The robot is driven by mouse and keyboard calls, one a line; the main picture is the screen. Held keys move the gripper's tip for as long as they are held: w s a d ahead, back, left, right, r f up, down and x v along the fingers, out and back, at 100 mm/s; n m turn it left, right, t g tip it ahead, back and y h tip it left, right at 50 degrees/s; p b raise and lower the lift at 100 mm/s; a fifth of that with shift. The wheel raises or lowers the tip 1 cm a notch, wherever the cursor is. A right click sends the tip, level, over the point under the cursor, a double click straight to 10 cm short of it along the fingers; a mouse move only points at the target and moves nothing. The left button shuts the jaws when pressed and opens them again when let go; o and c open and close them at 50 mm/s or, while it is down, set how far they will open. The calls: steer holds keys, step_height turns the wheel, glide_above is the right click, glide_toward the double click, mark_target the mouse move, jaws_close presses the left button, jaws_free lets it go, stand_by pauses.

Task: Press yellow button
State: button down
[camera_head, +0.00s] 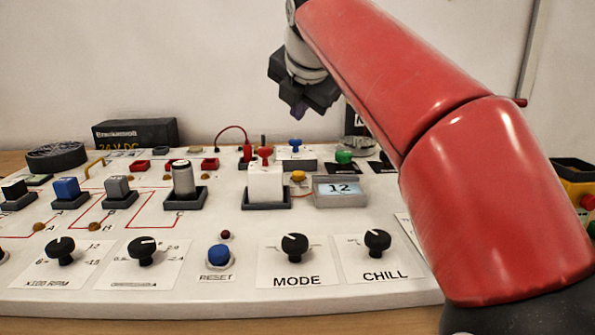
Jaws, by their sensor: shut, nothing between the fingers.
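A small yellow button (298,176) stands on the white panel (230,270), between a white block (265,183) and the grey display (340,190) reading 12. My gripper (299,110) is dark, shut and empty, and its tips point down. In the picture it is above the yellow button, with a clear gap between them. I cannot tell how far it is from the button in depth.
My red arm covers the right side of the panel. A red knob (265,152), a blue knob (295,145) and a green knob (344,157) stand near the yellow button. Black dials and a blue RESET button (219,255) line the front.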

steer(key=shift+f, duration=0.1)
steer(key=b, duration=0.8)
glide_above(299, 175)
step_height(299, 175, down, 7)
steer(key=shift+f, duration=0.15)
steer(key=shift+f+b, duration=0.4)
steer(key=shift+f, duration=0.25)
steer(key=shift+f, duration=0.1)
stand_by(0.8)
steer(key=shift+f, duration=0.3)
steer(key=shift+f+b, duration=0.55)
stand_by(0.7)
steer(key=shift+r, duration=0.1)
steer(key=shift+r+p, duration=0.85)
steer(key=shift+p, duration=0.2)
steer(key=shift+r, duration=0.1)
